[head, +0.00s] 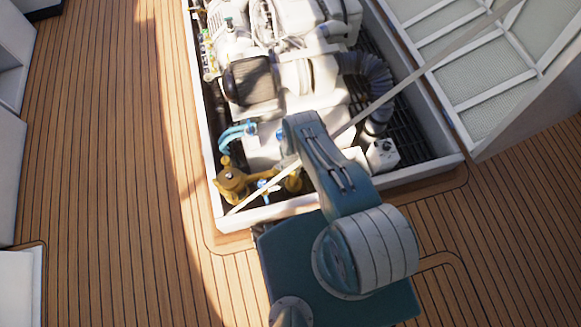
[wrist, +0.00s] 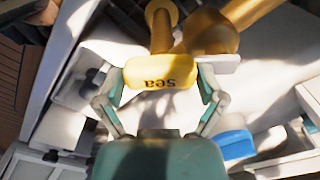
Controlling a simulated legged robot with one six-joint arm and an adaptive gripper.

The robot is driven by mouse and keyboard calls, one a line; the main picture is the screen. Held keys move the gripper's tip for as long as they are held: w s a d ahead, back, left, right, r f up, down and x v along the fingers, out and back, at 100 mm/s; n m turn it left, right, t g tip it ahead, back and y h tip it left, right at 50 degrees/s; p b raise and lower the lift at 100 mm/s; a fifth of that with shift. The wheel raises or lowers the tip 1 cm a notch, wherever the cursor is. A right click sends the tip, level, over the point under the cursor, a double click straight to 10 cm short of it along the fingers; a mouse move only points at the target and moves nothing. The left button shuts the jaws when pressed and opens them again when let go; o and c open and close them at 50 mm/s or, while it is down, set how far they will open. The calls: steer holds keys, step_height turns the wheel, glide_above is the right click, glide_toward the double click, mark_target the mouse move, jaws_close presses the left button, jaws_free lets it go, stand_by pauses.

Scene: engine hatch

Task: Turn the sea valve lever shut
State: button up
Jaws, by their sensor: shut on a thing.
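The sea valve lever (wrist: 150,66) shows in the wrist view as a yellow block-shaped handle with "sea" on it, upside down in the picture. My gripper (wrist: 163,88) has one finger at each end of the handle and is shut on it. Behind the handle, brass-yellow pipework (wrist: 228,28) runs to the top of the picture. In the head view my arm reaches down into the near end of the engine hatch. My fingers and the lever cannot be made out there. The brass fitting (head: 232,182) sits in the hatch's near left corner.
The white engine (head: 275,80) fills the hatch, with a ribbed grey hose (head: 372,75) at its right. The white hatch rim (head: 208,150) surrounds it. A pale strut (head: 430,65) crosses diagonally over the hatch. The raised lid (head: 480,65) is at right. Wooden deck (head: 110,150) is clear at left.

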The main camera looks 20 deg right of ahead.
steer(key=shift+s+a+m, duration=0.3)
steer(key=shift+a+m, duration=0.4)
steer(key=shift+m, duration=0.9)
steer(key=shift+s+a+m, duration=0.35)
steer(key=shift+a+m, duration=0.4)
steer(key=shift+m, duration=0.85)
steer(key=shift+s+a+m, duration=0.3)
steer(key=shift+a+m, duration=0.4)
steer(key=shift+m, duration=0.9)
steer(key=o, duration=1)
steer(key=shift+a, duration=0.1)
step_height(320, 180, up, 12)
steer(key=shift+f, duration=0.1)
steer(key=shift+w, duration=0.1)
